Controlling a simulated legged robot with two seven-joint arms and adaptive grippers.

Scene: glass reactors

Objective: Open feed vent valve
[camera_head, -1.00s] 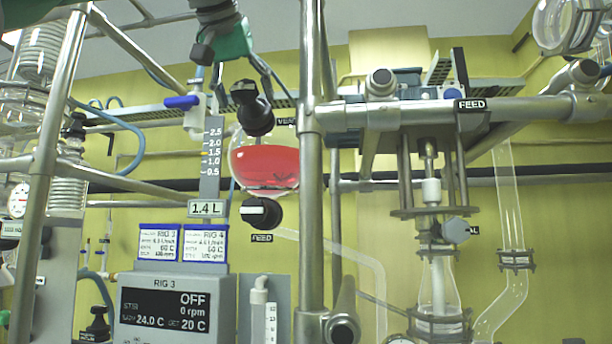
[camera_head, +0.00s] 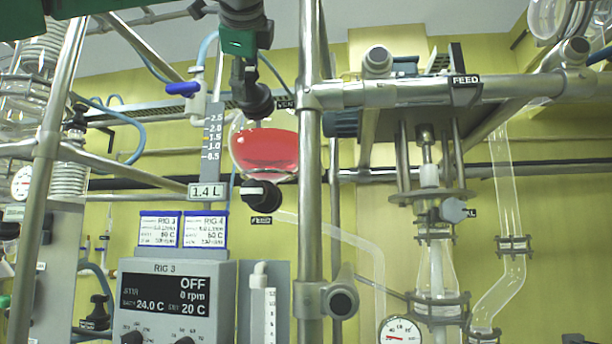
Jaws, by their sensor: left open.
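The feed vessel (camera_head: 264,149) is a round glass flask holding red liquid, left of the steel post. Its black vent valve knob (camera_head: 258,101) is at the top, beside a partly hidden vent label (camera_head: 285,103). A second black knob (camera_head: 261,194) is below the flask, above a FEED label. My left gripper (camera_head: 246,72), dark with a green pad, comes down from the top and is open just above the vent knob. In the picture its fingers overlap the knob's top; I cannot tell whether they touch it. My right gripper is not in view.
A vertical steel post (camera_head: 309,170) stands just right of the flask. A blue-handled valve (camera_head: 184,89) and a level scale (camera_head: 213,138) are to the left. The RIG 3 control box (camera_head: 165,290) is below. Glassware (camera_head: 436,270) hangs at the right.

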